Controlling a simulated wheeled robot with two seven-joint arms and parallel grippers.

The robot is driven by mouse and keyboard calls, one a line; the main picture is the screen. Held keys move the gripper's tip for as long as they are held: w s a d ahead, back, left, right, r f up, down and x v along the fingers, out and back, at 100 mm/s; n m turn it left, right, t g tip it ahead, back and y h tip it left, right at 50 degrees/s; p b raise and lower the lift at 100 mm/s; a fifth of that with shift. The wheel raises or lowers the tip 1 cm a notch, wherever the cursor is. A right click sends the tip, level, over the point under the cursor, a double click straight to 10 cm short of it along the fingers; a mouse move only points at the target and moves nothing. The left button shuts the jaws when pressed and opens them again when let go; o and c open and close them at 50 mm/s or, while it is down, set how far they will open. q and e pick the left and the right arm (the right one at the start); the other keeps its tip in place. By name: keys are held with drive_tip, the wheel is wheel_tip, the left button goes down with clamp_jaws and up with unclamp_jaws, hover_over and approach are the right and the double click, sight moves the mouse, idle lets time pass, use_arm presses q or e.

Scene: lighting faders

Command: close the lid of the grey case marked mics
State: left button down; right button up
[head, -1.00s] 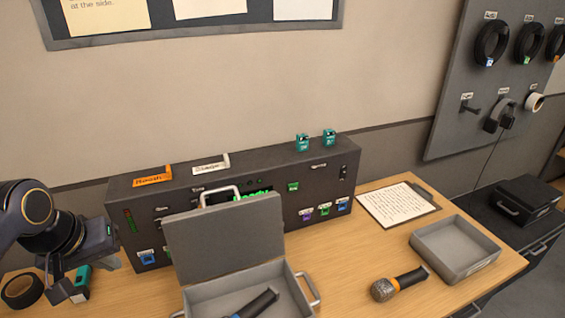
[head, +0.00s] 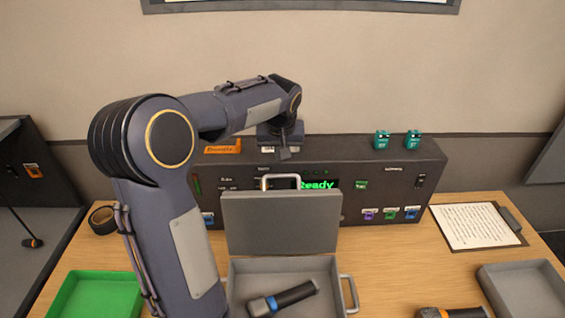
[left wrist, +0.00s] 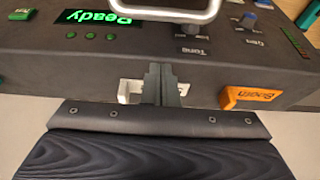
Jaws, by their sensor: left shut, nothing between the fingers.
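The grey case (head: 234,262) stands open on the table, its lid (head: 280,222) raised roughly upright in front of the dark console. A pale handle (head: 264,183) is at the lid's top edge, and also shows at the top of the left wrist view (left wrist: 165,15). A microphone with a blue ring (head: 290,297) lies inside the case. No mics marking is legible. My left gripper (head: 283,153) is above the console's top, behind the lid and apart from the handle. In the left wrist view its fingers (left wrist: 161,88) are shut and empty. My right gripper is out of view.
The console (head: 390,163) with a Ready display stands behind the case. An orange label (head: 222,148) and two teal items (head: 382,139) sit on its top. A green tray (head: 95,295), grey tray (head: 525,292), clipboard (head: 475,226) and another microphone (head: 455,313) are around.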

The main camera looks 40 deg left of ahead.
use_arm(q)
drive_tip(key=shift+x, duration=1)
drive_tip(key=s+d, duration=0.1)
drive_tip(key=s+d+p, duration=0.1)
drive_tip(key=s, duration=0.1)
drive_tip(key=shift+d+f+p, duration=0.15)
drive_tip(key=shift+d+p, duration=0.05)
drive_tip(key=shift+p, duration=0.1)
drive_tip(key=shift+s, duration=0.1)
